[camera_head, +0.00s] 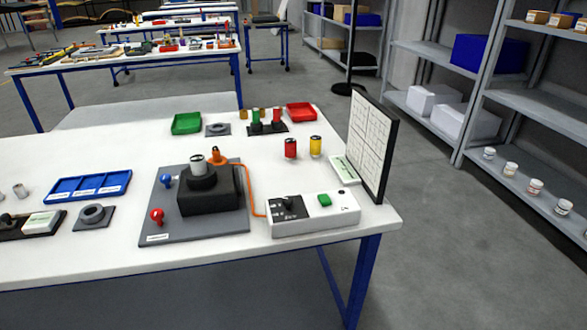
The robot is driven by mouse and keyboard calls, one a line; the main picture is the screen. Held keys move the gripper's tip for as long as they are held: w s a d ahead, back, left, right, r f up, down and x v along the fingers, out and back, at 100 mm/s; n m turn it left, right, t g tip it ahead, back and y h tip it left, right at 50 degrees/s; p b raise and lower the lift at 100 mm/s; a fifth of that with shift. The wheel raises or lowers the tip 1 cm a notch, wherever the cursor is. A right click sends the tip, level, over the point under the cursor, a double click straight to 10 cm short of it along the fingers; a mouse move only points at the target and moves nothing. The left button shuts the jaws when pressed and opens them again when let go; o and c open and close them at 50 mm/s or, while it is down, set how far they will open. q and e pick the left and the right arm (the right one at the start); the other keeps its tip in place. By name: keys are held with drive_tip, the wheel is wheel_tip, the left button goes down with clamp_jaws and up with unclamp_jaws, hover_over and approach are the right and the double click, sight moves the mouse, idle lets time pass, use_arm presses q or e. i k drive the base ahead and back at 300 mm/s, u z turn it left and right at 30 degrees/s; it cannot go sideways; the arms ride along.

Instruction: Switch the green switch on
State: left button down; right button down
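A green switch (324,199) sits on top of a white control box (342,217) at the right front part of the white table. Whether the switch is on or off, I cannot tell. A black knob (288,203) is on the dark left panel of the same box. An orange cable (250,190) runs from the box to a black block (215,192) on a grey base plate (205,230). A metal cylindrical part (197,164) stands upright on the block. Neither of my grippers is in view.
A framed upright board (371,143) stands at the table's right edge, close behind the box. Blue (166,181) and red (156,216) knobs rise from the plate. A blue tray (88,187) lies left.

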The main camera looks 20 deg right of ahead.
sight(324, 199)
drive_tip(key=z, duration=0.95)
drive_tip(key=i, duration=0.25)
